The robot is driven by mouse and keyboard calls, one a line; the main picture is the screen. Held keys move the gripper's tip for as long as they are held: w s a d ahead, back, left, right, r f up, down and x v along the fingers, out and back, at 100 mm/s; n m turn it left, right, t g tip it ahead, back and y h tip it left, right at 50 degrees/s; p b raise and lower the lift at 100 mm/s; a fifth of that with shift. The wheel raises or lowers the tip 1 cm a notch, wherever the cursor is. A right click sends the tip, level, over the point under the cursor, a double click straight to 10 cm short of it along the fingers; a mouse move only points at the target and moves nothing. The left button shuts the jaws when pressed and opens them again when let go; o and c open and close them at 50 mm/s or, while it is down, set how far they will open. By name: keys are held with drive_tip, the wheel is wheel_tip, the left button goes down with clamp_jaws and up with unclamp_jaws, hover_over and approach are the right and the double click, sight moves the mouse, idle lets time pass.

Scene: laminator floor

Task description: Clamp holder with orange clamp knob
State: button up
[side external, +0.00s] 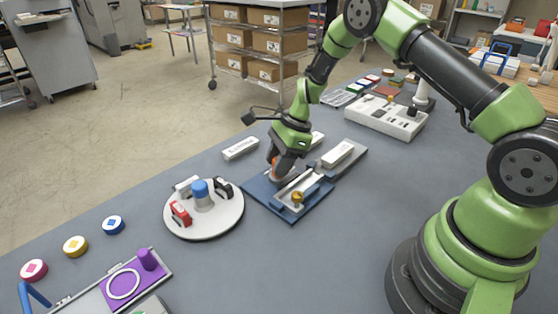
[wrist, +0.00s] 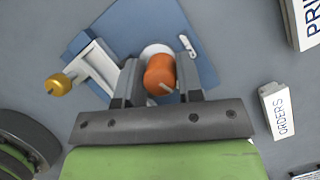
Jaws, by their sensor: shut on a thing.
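The orange clamp knob (wrist: 160,73) sits between the two fingers of my gripper (wrist: 161,82) in the wrist view, with a white round base showing behind it. In the side view a sliver of the orange knob (side external: 275,164) shows beside my gripper (side external: 280,168), which hides most of it. My gripper is shut on the knob. The holder (side external: 298,187) is a light metal fixture on a blue plate (side external: 291,214), just right of my gripper. A gold knob (side external: 297,198) is at the holder's front end; it also shows in the wrist view (wrist: 58,84).
A round white turntable (side external: 228,222) with small red, white and black items and a blue-topped post stands left of the plate. White labelled blocks (side external: 240,149) lie behind it. A purple fixture (side external: 122,284) is at the front left.

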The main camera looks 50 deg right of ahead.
drive_tip(key=n+g, duration=0.1)
drive_tip(key=n, duration=0.2)
drive_tip(key=n+g, duration=0.1)
drive_tip(key=n, duration=0.3)
drive_tip(key=shift+g, duration=0.4)
drive_tip(key=n+g, duration=0.1)
drive_tip(key=n, duration=0.2)
drive_tip(key=n+g+h, duration=0.1)
drive_tip(key=n, duration=0.2)
drive_tip(key=shift+n, duration=0.3)
drive_tip(key=o, duration=0.9)
drive_tip(key=v, duration=0.7)
drive_tip(key=shift+r, duration=0.2)
drive_tip(key=shift+w, duration=0.1)
